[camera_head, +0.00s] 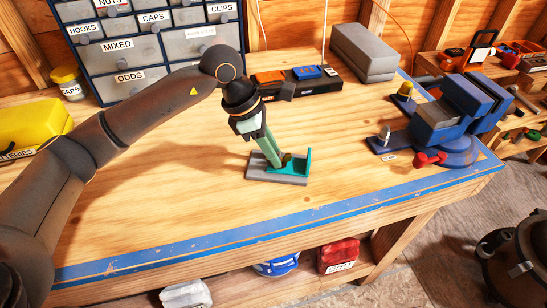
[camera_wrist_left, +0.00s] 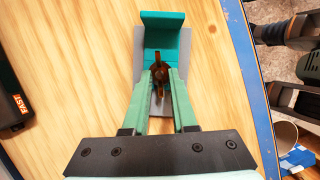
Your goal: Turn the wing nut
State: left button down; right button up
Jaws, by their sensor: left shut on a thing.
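The wing nut (camera_wrist_left: 159,80) is dark bronze and stands on a bracket with a grey base plate (camera_head: 276,179) and a teal upright part (camera_head: 301,163). My left gripper (camera_head: 276,161) reaches down at a tilt from the upper left, its pale green fingers at the bracket. In the left wrist view the fingertips (camera_wrist_left: 160,74) are on both sides of the wing nut, shut on it. The nut's wings show between and just past the tips. In the head view the fingers hide much of the nut. My right gripper is not in view.
A drawer cabinet (camera_head: 150,46) and a black tray (camera_head: 300,87) stand behind the bracket. A grey box (camera_head: 364,52) is at the back. A blue vise (camera_head: 440,120) stands to the right. A yellow case (camera_head: 30,128) is at left. The bench top around the bracket is clear.

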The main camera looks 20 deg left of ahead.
pick_arm(q)
jog(key=shift+w+m+g+b, duration=0.1)
jog(key=shift+m+g+b, duration=0.3)
jog(key=shift+m, duration=0.4)
jog(key=c, duration=0.7)
grip_release()
jog(key=shift+a+r, duration=0.1)
jog(key=b+v, duration=0.1)
jog(key=v, duration=1.1)
jog(key=shift+r, duration=0.2)
jog(key=shift+a, duration=0.1)
